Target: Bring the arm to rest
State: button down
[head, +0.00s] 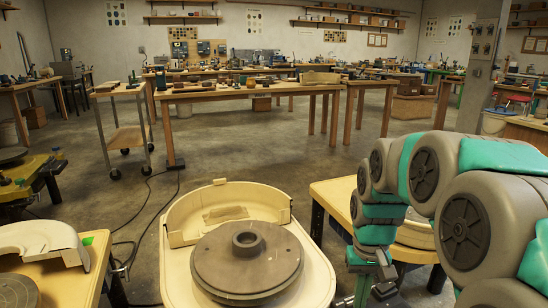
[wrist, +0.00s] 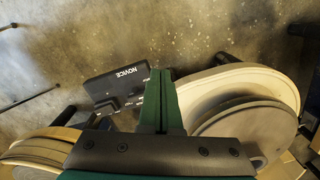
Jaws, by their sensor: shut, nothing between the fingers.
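My arm comes in from the right in the head view and bends down beside a pottery wheel. My gripper shows in the wrist view (wrist: 161,73), its two green fingers shut together with nothing between them. In the head view its tips are at the lower edge and hard to make out. The pottery wheel has a round grey wheel head (head: 235,280) in a cream splash pan (head: 178,205). In the wrist view the wheel head (wrist: 250,130) lies right of the fingers, apart from them in the picture.
A dark box marked "NOVICE" (wrist: 115,82) is left of the fingers, upside down in the wrist view. A yellowish table (head: 335,195) stands right of the wheel, partly behind my arm. A trolley (head: 125,140) and long workbench (head: 250,92) stand farther back. Open concrete floor (head: 270,145) lies between.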

jog(key=s+a+f, duration=0.1)
jog(key=s+a, duration=0.1)
jog(key=s, duration=1)
jog(key=s+a+f+g, duration=0.1)
jog(key=s+a, duration=0.1)
jog(key=s, duration=1)
jog(key=shift+s+a+n, duration=0.15)
jog(key=shift+s+n, duration=0.1)
jog(key=shift+n, duration=0.15)
